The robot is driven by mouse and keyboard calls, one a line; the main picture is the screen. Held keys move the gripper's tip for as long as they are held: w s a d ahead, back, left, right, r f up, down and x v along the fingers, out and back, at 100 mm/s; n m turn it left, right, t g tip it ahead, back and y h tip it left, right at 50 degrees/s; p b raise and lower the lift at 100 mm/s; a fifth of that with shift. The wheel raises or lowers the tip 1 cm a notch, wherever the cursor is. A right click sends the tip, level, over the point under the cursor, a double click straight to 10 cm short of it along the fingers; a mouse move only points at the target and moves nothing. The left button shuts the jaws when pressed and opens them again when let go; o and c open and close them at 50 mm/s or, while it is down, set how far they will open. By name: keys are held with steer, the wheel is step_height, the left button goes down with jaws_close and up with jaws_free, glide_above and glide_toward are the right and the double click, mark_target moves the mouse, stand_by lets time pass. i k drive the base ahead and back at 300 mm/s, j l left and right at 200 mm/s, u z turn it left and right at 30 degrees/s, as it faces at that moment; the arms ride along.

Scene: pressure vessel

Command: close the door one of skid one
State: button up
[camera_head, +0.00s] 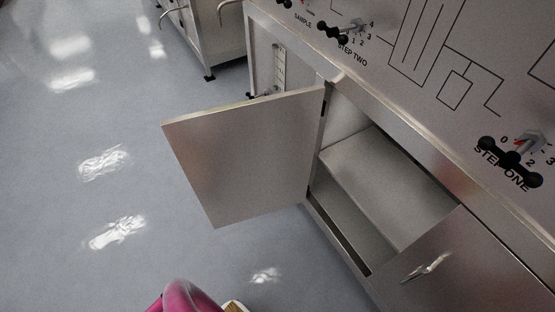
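One metal cabinet door (250,155) of the skid (470,135) stands wide open, swung out over the floor to the left. It is hinged at its right edge, beside the cabinet opening. Inside the opening a bare shelf (385,180) shows. A second door (470,265), with a small handle (427,267), lies flush with the front at the lower right. A magenta part that I take to be of my own arm shows at the bottom edge, well below the open door and apart from it. My gripper's fingers are not visible.
The panel above carries black knobs (512,160) marked STEP ONE and another knob (340,32) marked STEP TWO. Another metal unit (210,40) on feet stands at the top. The grey floor (60,190) on the left is clear.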

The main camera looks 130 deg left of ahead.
mark_target(243, 161)
steer(key=k+l, duration=0.15)
steer(key=k, duration=0.95)
steer(key=k+l, duration=0.1)
steer(key=k, duration=0.95)
steer(key=k+u, duration=0.45)
steer(key=k, duration=0.15)
steer(key=k+j+u, duration=0.3)
steer(key=k+u, duration=0.25)
steer(key=u, duration=0.9)
steer(key=k+j+u, duration=0.1)
steer(key=j+u, duration=0.15)
steer(key=u, duration=0.2)
